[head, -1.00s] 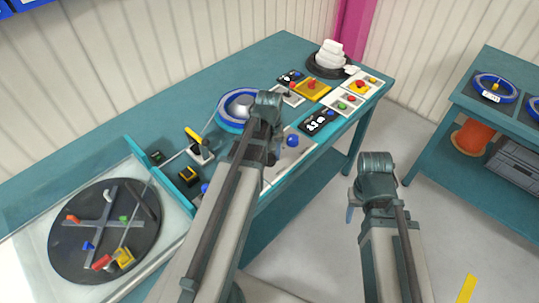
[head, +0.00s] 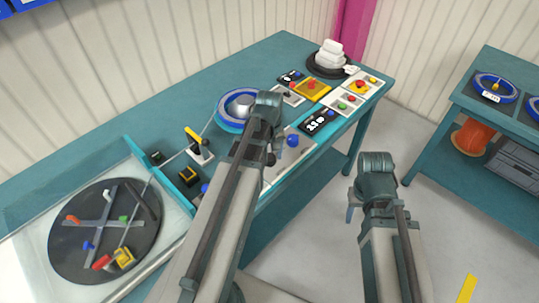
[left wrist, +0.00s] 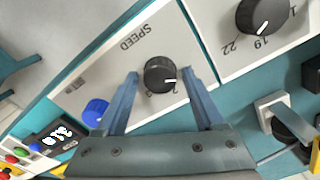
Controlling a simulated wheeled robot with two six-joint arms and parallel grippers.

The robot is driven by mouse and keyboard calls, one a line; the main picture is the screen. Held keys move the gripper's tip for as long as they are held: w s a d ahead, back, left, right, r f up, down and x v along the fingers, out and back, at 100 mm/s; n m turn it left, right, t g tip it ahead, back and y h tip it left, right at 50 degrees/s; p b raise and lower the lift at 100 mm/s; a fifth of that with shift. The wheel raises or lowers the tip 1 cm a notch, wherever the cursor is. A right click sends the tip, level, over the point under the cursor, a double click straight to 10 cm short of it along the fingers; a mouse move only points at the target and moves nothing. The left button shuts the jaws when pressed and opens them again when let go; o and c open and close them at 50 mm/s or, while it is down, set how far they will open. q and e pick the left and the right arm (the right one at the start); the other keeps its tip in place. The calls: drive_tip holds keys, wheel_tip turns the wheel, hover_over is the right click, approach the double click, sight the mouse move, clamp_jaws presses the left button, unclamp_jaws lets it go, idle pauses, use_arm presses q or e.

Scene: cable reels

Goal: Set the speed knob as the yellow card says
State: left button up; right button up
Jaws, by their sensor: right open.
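The speed knob (left wrist: 160,74) is black and round with a white pointer line, on a pale panel lettered SPEED (left wrist: 100,75) in the left wrist view. The line points right in that view, toward a partly hidden figure. My left gripper (left wrist: 161,66) has one finger on each side of the knob, with a small gap showing at each; it is open. In the head view my left gripper (head: 268,150) is down over the panel, and its arm hides most of the knob. My right gripper (head: 352,210) is open and empty, off the bench's front. I cannot make out a yellow card.
A second black knob (left wrist: 262,15) with figures around it sits beside the speed panel. A blue button (head: 293,140) and a dark display (head: 318,121) are near my left gripper. A turntable (head: 105,230) stands left, and a blue reel (head: 236,108) lies behind my arm.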

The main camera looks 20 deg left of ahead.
sight(270, 157)
use_arm(q)
drive_tip(key=shift+o, duration=0.3)
drive_tip(key=shift+r, duration=0.1)
wheel_tip(270, 157, up, 14)
drive_tip(key=p, duration=1.3)
drive_tip(key=shift+f+p, duration=0.2)
drive_tip(key=shift+p, duration=0.2)
drive_tip(key=shift+d, duration=0.1)
drive_tip(key=s+d+m, duration=0.5)
drive_tip(key=d+m, duration=0.1)
drive_tip(key=d, duration=0.4)
drive_tip(key=s+d+m+y, duration=0.1)
drive_tip(key=s+d+m, duration=0.4)
drive_tip(key=d, duration=0.4)
drive_tip(key=shift+d+f+m, duration=0.15)
drive_tip(key=shift+d+m, duration=0.2)
drive_tip(key=shift+m, duration=0.25)
